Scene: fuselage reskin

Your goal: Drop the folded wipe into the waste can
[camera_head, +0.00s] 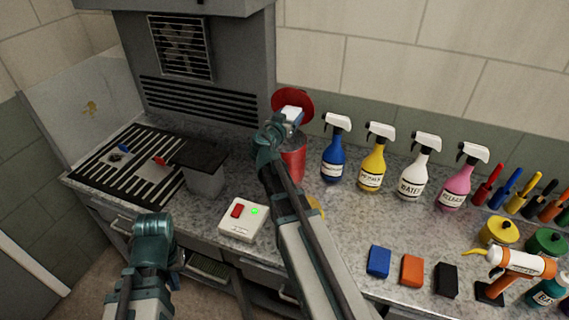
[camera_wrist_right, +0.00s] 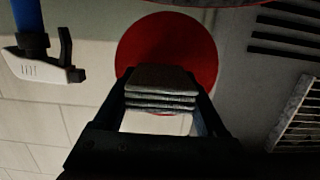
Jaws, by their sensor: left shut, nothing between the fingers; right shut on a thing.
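The folded wipe (camera_wrist_right: 160,88) shows in the right wrist view as a grey stack of several layers, held between the fingers of my right gripper (camera_wrist_right: 162,98). The waste can (camera_head: 293,160) is red and stands on the counter, partly hidden behind my right arm. Its round red lid (camera_head: 304,99) stands raised and also shows behind the wipe in the wrist view (camera_wrist_right: 190,45). In the head view my right gripper (camera_head: 290,115) is above the can, in front of the lid. My left gripper (camera_head: 153,228) is shut and empty at the lower left, its fingertips hard to see.
Spray bottles, the blue one (camera_head: 335,153) nearest, stand right of the can. A grey bin (camera_head: 204,178) and slotted grate (camera_head: 105,185) are on the left. A switch box (camera_head: 242,218) with a green light sits in front. Coloured blocks (camera_head: 411,270) lie at the right.

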